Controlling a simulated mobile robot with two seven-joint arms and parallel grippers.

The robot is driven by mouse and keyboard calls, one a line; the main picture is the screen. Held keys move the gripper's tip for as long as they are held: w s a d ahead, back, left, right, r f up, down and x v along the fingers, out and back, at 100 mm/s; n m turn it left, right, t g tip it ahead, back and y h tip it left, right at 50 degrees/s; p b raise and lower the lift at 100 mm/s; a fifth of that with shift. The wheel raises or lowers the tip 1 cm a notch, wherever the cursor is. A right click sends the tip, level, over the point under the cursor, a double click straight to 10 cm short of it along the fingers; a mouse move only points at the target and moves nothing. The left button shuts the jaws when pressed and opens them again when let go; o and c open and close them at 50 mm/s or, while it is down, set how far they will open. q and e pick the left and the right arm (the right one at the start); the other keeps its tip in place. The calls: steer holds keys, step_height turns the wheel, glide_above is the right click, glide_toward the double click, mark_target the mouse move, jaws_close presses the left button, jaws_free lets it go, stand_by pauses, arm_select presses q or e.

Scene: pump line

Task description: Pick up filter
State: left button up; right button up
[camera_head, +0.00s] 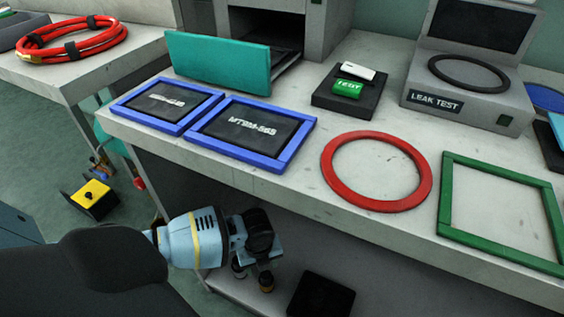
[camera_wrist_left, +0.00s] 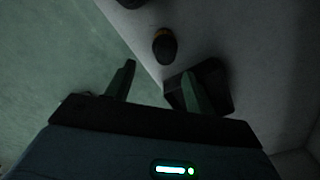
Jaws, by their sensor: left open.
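My left gripper (camera_wrist_left: 158,72) is open, its two fingers apart with nothing between them. In the head view my left arm reaches below the front edge of the bench, and the fingers are hard to make out there. A small dark cylinder with an amber band, likely a filter (camera_wrist_left: 163,45), stands on the lower shelf just beyond the fingertips in the left wrist view, apart from them. My right gripper is not in view.
A black square tray (camera_head: 320,297) lies on the lower shelf, close to the right finger in the wrist view (camera_wrist_left: 213,85). The bench top (camera_head: 300,195) overhangs the shelf. It carries blue frames (camera_head: 255,133), a red ring (camera_head: 376,171) and a green frame (camera_head: 500,213).

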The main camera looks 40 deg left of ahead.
mark_target(266, 274)
arm_select(q)
steer(key=shift+w, duration=0.2)
steer(key=shift+s+f+b, duration=0.2)
steer(key=shift+f+b, duration=0.3)
steer(key=shift+f, duration=0.8)
steer(key=shift+w, duration=0.1)
steer(key=shift+f+b, duration=0.25)
steer(key=shift+b, duration=0.1)
steer(key=f+b, duration=0.2)
steer(key=f, duration=0.1)
steer(key=f+b, duration=0.1)
steer(key=shift+w+d+f, duration=0.2)
steer(key=shift+w+f, duration=0.1)
steer(key=shift+f, duration=0.05)
steer(key=shift+r, duration=0.1)
arm_select(e)
steer(key=shift+g, duration=0.4)
steer(key=f, duration=0.1)
steer(key=s+f, duration=0.1)
steer(key=f, duration=0.1)
steer(key=s+f, duration=0.1)
steer(key=f, duration=0.1)
steer(key=shift+f, duration=0.15)
arm_select(q)
steer(key=shift+c, duration=0.2)
